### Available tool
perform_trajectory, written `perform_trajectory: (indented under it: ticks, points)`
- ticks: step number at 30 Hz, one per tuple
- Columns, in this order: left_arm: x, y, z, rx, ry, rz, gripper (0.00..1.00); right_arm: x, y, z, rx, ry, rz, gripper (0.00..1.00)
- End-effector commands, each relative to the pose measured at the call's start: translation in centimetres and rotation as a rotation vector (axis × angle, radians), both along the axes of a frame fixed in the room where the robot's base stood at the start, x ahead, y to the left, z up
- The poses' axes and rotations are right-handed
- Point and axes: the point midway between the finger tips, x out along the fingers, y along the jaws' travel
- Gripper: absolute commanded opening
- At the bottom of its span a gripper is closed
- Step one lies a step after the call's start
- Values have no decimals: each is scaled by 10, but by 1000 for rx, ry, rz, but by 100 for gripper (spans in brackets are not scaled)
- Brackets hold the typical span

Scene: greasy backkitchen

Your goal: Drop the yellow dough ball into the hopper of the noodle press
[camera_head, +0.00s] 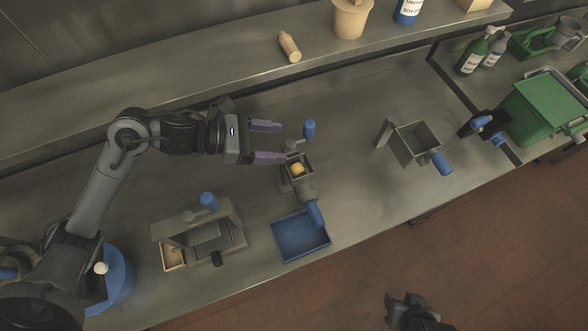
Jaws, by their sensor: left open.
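The yellow dough ball (297,168) sits inside the square opening of a small metal hopper. This hopper tops a grey press (302,187) with a blue-ended crank and a blue-ended barrel, which looks like the noodle press. My left gripper (283,142) is open, its two purple fingers pointing right. In the picture its fingertips are just above and left of the hopper, with nothing between them. I cannot tell its height above the hopper. My right gripper's fingers do not show; only a dark part, likely of my right arm, shows at the bottom edge.
A blue tray (299,236) lies below the press. A metal machine (208,235) stands at left, another open metal hopper (415,144) at right. A green bin (546,108) is far right. The back shelf holds containers. The counter between press and right hopper is clear.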

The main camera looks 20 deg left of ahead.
Motion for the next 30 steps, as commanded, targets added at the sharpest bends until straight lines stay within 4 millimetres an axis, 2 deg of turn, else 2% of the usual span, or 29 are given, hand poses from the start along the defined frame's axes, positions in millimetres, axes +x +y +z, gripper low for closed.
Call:
perform_trajectory:
  ticks: [6,12,30]
  points:
    - [-19,30,12,5,0,-1,73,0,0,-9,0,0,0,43]
    - [-29,46,21,1,1,-1,73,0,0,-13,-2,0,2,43]
    - [-32,51,25,0,1,-2,73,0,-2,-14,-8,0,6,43]
